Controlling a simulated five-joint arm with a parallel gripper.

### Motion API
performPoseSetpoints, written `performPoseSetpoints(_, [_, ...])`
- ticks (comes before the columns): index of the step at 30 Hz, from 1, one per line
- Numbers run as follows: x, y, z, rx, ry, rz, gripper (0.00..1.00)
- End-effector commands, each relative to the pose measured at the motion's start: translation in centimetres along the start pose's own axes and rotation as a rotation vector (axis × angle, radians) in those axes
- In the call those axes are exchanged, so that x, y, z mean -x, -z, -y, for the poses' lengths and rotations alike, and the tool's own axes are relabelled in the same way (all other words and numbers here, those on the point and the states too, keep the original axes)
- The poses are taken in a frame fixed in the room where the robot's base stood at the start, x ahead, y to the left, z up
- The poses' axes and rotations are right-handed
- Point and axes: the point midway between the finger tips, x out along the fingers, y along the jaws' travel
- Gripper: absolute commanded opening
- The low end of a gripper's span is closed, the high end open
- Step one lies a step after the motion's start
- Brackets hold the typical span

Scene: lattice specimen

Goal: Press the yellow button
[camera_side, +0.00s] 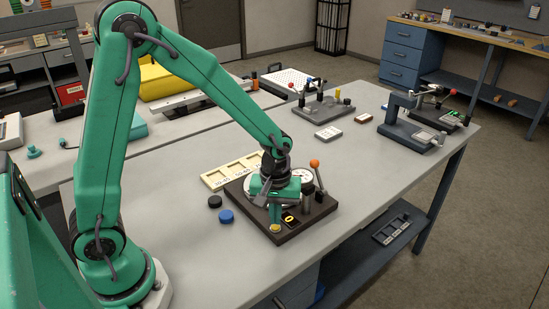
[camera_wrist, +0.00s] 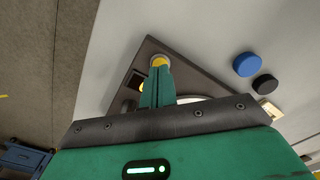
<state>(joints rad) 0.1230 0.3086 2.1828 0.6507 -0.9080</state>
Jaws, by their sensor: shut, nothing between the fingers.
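The yellow button (camera_side: 276,228) sits at the front corner of a dark square base plate (camera_side: 316,219). My gripper (camera_side: 275,218) is shut and empty, pointing down over that corner. In the wrist view the yellow button (camera_wrist: 159,60) shows right at the tips of my closed green gripper fingers (camera_wrist: 158,72), which hide part of it. I cannot tell whether the tips touch the button or stay just above it.
A small display with a yellow digit (camera_side: 291,219) is beside the button. An orange-knobbed lever (camera_side: 315,164) and a round dial (camera_side: 303,175) stand behind. Black (camera_side: 214,201) and blue (camera_side: 226,216) discs lie left of the plate, near a cream tray (camera_side: 212,181).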

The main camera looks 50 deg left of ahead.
Motion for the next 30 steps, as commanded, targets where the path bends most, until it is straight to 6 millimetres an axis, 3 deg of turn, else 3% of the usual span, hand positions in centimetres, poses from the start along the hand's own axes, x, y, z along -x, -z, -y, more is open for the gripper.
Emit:
performPoseSetpoints(12, [2.8,0.0,0.0,0.000,-0.001,-0.001,0.00])
performPoseSetpoints(30, [3.0,0.0,0.0,0.000,0.000,0.000,0.00])
